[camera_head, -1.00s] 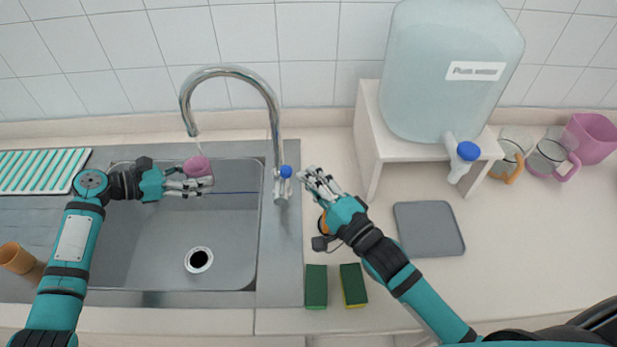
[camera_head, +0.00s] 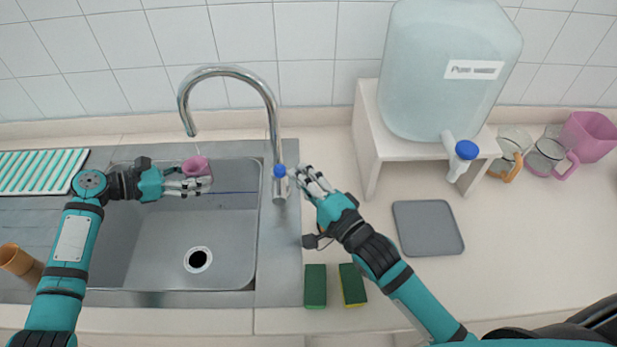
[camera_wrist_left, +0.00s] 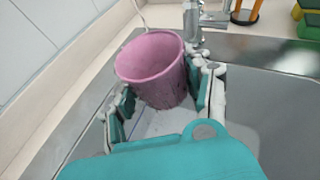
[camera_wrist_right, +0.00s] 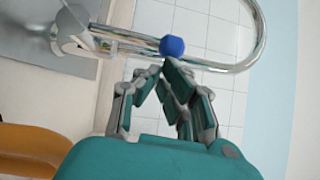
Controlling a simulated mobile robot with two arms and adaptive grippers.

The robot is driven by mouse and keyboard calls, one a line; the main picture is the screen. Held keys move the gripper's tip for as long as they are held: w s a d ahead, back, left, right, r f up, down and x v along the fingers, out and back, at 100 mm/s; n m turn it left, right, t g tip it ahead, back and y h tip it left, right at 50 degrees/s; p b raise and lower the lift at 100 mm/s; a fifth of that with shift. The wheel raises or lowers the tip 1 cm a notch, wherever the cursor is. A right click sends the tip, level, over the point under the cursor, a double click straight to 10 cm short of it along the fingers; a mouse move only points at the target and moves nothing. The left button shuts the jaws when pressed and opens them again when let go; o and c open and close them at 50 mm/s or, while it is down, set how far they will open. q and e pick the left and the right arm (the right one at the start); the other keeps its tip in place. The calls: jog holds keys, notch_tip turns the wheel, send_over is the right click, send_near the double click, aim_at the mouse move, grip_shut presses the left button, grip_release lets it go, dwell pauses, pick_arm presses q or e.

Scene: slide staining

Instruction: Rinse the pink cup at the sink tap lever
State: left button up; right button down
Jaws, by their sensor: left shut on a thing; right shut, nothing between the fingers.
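The pink cup (camera_head: 197,168) is in my left gripper (camera_head: 196,184), over the back of the sink basin and a little below the spout's mouth. In the left wrist view the cup (camera_wrist_left: 152,68) sits between the fingers, its mouth facing up and slightly tilted. The tap (camera_head: 237,72) is a tall curved chrome spout. Its lever has a blue knob (camera_head: 279,171). My right gripper (camera_head: 297,174) is shut and empty, its fingertips right beside the knob. In the right wrist view the knob (camera_wrist_right: 172,46) is at the fingertips; I cannot tell if they touch.
The sink basin (camera_head: 222,240) has a round drain. Two green-topped sponges (camera_head: 316,287) lie on the front counter. A grey mat (camera_head: 428,228), a water tank (camera_head: 450,70) on a white stand and several mugs (camera_head: 550,160) are to the right. A brown cup (camera_head: 18,262) is far left.

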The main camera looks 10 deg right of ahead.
jog(key=w+d+v, duration=0.1)
jog(key=d+v, duration=0.1)
jog(key=v, duration=1)
jog(key=shift+s+d, duration=0.25)
jog(key=shift+d, duration=0.2)
